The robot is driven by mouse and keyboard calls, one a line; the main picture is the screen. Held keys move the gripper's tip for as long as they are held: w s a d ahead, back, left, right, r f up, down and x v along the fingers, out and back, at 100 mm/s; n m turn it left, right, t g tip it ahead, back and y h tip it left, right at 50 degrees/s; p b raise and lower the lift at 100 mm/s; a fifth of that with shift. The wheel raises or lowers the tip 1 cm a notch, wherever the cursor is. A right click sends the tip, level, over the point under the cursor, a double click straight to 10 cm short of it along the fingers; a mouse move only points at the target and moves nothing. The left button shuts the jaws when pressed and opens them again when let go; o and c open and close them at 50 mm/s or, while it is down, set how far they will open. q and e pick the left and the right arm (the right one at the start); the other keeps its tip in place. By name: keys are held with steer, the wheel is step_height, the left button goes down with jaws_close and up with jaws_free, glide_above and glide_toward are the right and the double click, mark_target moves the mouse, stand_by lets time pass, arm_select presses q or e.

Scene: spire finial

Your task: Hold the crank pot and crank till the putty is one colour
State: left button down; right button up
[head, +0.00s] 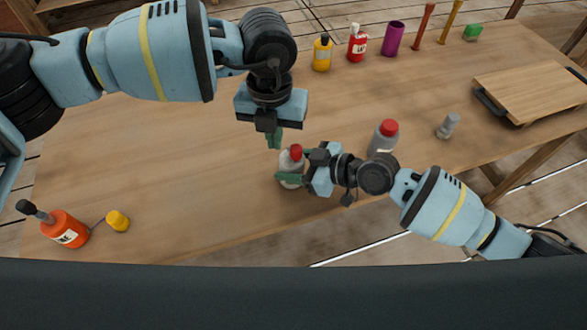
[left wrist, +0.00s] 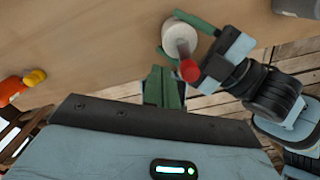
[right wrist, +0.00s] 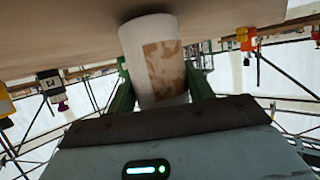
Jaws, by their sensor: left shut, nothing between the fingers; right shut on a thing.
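The crank pot (head: 289,182) is a small pale pot with a red knob (head: 296,151) on top, near the front edge of the table. My right gripper (head: 290,178) is shut around its body from the right. In the right wrist view the pot (right wrist: 150,50) sits between the green fingers and shows a brownish, blotchy patch on its side. My left gripper (head: 274,139) is shut and empty, just behind and left of the knob. In the left wrist view its closed fingers (left wrist: 163,88) are apart from the red knob (left wrist: 190,70). I cannot make out the putty's colour.
A grey bottle with a red cap (head: 382,142) stands close to my right gripper. A small grey jar (head: 447,126) and a wooden board (head: 530,88) are farther right. Bottles and a purple cup (head: 393,38) line the back. The left-middle is clear.

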mark_target(288, 168)
arm_select(q)
steer(key=shift+f, duration=0.2)
steer(key=shift+f, duration=1.3)
steer(key=shift+d, duration=0.2)
steer(key=shift+d, duration=0.4)
steer(key=shift+s+d, duration=0.45)
steer(key=shift+d, duration=0.2)
stand_by(0.6)
steer(key=shift+a, duration=0.1)
steer(key=shift+a, duration=0.3)
